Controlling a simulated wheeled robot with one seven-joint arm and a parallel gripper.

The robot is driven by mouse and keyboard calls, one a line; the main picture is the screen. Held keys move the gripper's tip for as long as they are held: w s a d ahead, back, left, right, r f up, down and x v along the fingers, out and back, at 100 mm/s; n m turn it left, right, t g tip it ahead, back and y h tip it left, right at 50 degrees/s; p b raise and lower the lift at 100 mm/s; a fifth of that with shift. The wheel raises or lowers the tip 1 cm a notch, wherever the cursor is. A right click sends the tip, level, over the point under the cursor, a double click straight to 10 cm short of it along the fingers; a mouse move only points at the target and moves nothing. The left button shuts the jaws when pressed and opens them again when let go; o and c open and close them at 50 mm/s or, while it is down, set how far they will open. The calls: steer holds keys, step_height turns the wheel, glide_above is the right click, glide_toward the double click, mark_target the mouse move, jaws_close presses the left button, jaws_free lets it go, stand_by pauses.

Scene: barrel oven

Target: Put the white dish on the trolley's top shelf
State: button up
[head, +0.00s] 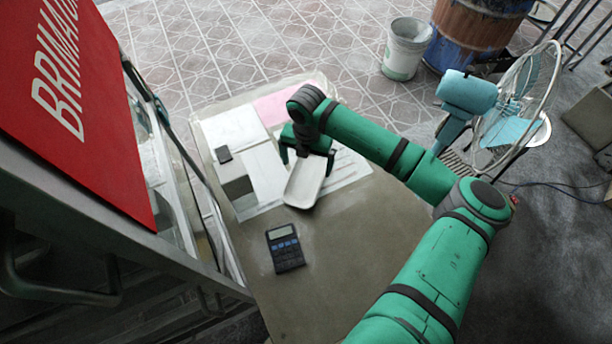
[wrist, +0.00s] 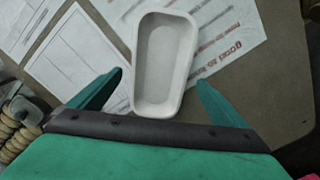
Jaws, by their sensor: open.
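The white dish (head: 303,187) is a long shallow tray lying on the table (head: 350,245), on top of printed papers. In the wrist view the dish (wrist: 163,62) sits between and just beyond my gripper's two green fingers. My gripper (head: 305,155) is open over the dish's far end, with a finger to either side; I cannot tell whether they touch it. The trolley cannot be made out for certain; a metal frame with shelves (head: 175,185) stands at the left beside the red BRIMA sign.
The red sign (head: 85,90) rises at the left. A fan (head: 520,95), a white bucket (head: 405,50) and a barrel (head: 470,30) stand beyond the table. The table's front right is bare.

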mark_target(306, 178)
step_height(306, 178, down, 5)
steer(key=shift+s+f, duration=0.1)
steer(key=shift+s, duration=0.05)
steer(key=shift+s+a, duration=0.1)
steer(key=shift+s, duration=0.05)
steer(key=c, duration=1.2)
steer(key=shift+c, duration=0.2)
